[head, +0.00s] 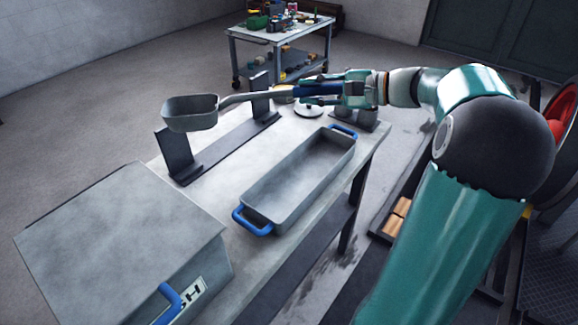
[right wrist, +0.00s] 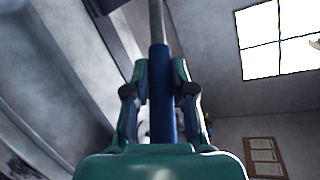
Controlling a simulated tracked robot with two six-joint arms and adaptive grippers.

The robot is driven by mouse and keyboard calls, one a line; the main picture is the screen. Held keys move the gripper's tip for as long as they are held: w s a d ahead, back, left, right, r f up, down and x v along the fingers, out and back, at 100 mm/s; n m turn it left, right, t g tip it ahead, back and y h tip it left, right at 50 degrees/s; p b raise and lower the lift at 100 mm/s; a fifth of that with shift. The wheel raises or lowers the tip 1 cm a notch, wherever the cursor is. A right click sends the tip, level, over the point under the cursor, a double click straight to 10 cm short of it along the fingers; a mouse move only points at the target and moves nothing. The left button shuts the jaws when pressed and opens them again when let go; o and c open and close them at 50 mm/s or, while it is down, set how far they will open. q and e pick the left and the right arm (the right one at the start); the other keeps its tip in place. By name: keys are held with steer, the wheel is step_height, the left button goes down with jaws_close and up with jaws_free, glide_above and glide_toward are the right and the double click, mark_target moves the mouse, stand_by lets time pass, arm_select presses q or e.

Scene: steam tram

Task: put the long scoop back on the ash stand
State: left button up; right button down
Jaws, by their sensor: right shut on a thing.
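The long scoop (head: 190,112) has a grey box-shaped bowl at the left, a grey shaft and a blue handle. My right gripper (head: 318,91) is shut on the blue handle, which also shows between the fingers in the right wrist view (right wrist: 161,95). The ash stand (head: 178,157) is a dark base strip with two upright posts on the bench. The scoop's bowl appears over the near post and its shaft passes by the far post (head: 260,95). I cannot tell whether the scoop touches either post. My left gripper is out of view.
A grey tray with blue handles (head: 300,180) lies on the bench (head: 215,205) right of the stand. A lidded grey ash box (head: 120,245) stands at the near left. A round white-based item (head: 308,111) sits near my gripper. A tool cart (head: 280,42) stands behind.

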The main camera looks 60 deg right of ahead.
step_height(320, 180, down, 18)
steer(key=shift+f+b, duration=0.15)
steer(key=shift+b, duration=0.9)
steer(key=shift+f+b, duration=0.65)
steer(key=shift+b, duration=0.1)
steer(key=c, duration=1)
jaws_free()
steer(key=shift+a, duration=0.1)
